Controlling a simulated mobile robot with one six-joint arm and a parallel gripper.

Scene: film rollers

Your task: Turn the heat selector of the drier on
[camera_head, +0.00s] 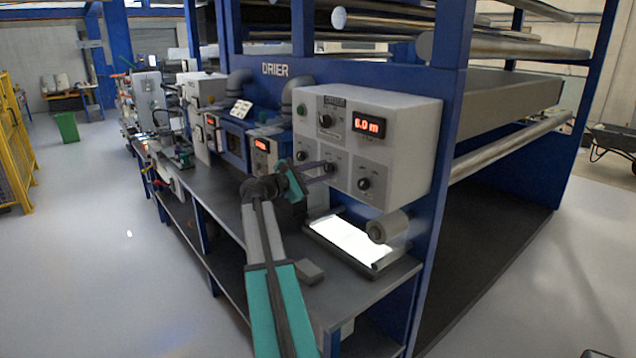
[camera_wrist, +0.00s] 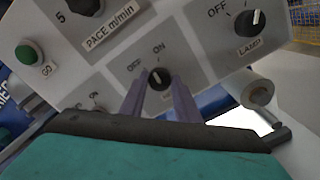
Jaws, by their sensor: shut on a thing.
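The drier's control box (camera_head: 400,150) is a pale grey panel with dials, a lit red display and a lower row of selector knobs. The heat selector (camera_wrist: 158,77) is the small dark knob at the middle of that row, with OFF at its upper left and ON above it in the wrist view. Its name label is mostly hidden by my fingers. My gripper (camera_head: 327,169) reaches the panel from the left; in the wrist view its two purple fingers (camera_wrist: 159,87) are shut on the knob, one on each side. The exact direction of the knob's white mark is hard to tell.
The lamp knob (camera_wrist: 249,22) is to the right on the same panel, and the pace dial (camera_head: 325,120) is above. A green button (camera_wrist: 27,54) is at the left. A roller (camera_head: 388,227) and a bright light plate (camera_head: 350,238) are below the box.

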